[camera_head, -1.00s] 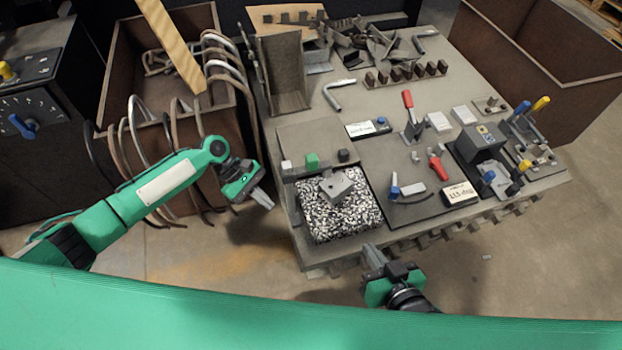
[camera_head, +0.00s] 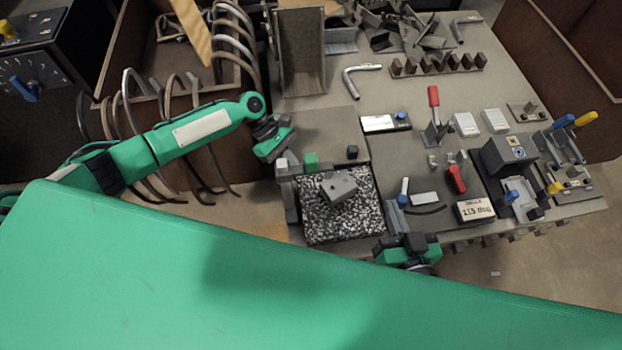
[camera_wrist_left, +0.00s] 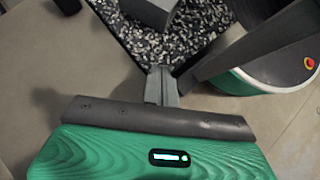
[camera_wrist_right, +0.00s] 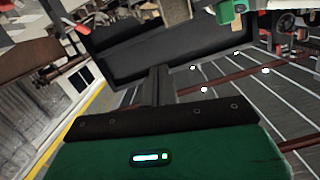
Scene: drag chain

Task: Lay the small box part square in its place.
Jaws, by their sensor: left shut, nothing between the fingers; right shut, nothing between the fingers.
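A small grey box part (camera_head: 338,187) with a dark hole in its face lies at an angle on a black-and-white speckled pad (camera_head: 345,224). The pad sits at the table's front left and also shows in the left wrist view (camera_wrist_left: 210,18). My left gripper (camera_head: 287,168) is shut and empty at the pad's back left edge, apart from the part; its closed fingers show in the left wrist view (camera_wrist_left: 161,85). My right gripper (camera_head: 394,218) is shut and empty by the table's front edge, right of the pad. Its fingertips are small and partly unclear in the head view.
A green block (camera_head: 311,161) and a small black cube (camera_head: 352,152) stand behind the pad. Right of it are a red-handled clamp (camera_head: 434,115), a labelled box (camera_head: 475,210) and a grey fixture (camera_head: 509,152). Bent pipes (camera_head: 135,95) hang at the left.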

